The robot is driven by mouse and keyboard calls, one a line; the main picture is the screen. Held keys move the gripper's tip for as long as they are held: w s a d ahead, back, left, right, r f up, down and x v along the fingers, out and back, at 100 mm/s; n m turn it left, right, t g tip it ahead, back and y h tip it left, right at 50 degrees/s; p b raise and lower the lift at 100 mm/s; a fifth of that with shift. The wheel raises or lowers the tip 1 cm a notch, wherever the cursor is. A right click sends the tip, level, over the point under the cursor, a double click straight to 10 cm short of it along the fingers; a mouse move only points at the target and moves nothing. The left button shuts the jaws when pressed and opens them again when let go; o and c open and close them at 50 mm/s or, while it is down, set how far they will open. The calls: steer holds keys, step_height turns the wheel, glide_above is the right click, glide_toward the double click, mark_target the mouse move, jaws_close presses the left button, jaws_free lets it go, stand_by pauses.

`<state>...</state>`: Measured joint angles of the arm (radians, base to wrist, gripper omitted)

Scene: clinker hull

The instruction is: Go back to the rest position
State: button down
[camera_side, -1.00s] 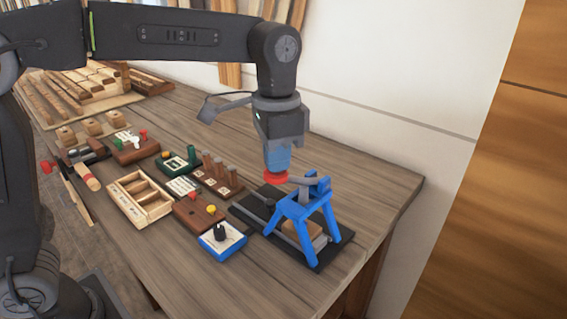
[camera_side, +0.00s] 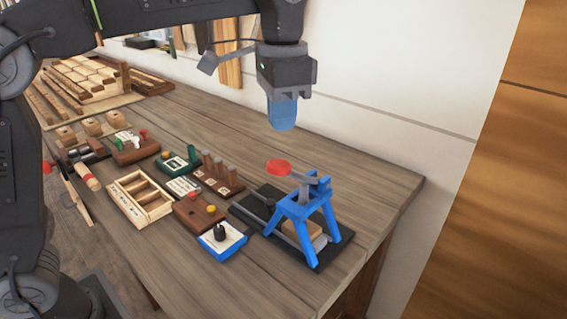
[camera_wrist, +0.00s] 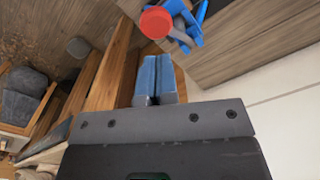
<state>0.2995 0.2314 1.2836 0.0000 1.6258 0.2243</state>
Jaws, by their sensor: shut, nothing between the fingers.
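My gripper (camera_side: 282,122) is in the air above the workbench, its blue fingers pointing down. In the wrist view the blue fingers (camera_wrist: 153,98) are together with nothing between them. Below the gripper in the side view stands a blue frame (camera_side: 302,213) on a dark base, with a lever that ends in a round red knob (camera_side: 278,168). The fingertips are clear above the knob and apart from it. The knob also shows near the top of the wrist view (camera_wrist: 156,22).
A wooden compartment tray (camera_side: 140,200), a blue-edged box with a black knob (camera_side: 222,240) and several small control blocks stand left of the blue frame. Wooden strips (camera_side: 85,80) lie at the back left. A white wall (camera_side: 410,70) is behind; bare bench (camera_side: 345,160) lies at the right.

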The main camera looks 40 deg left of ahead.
steer(key=s+a+f+n+t, duration=0.2)
steer(key=s+a+f, duration=0.3)
steer(key=s, duration=0.4)
steer(key=s+a+f+n+t, duration=0.3)
steer(key=s+a+f+n, duration=0.1)
steer(key=s+a, duration=0.3)
steer(key=shift+s+f+t, duration=0.3)
steer(key=shift+s+f, duration=0.55)
steer(key=shift+s, duration=0.3)
steer(key=c, duration=1.8)
jaws_free()
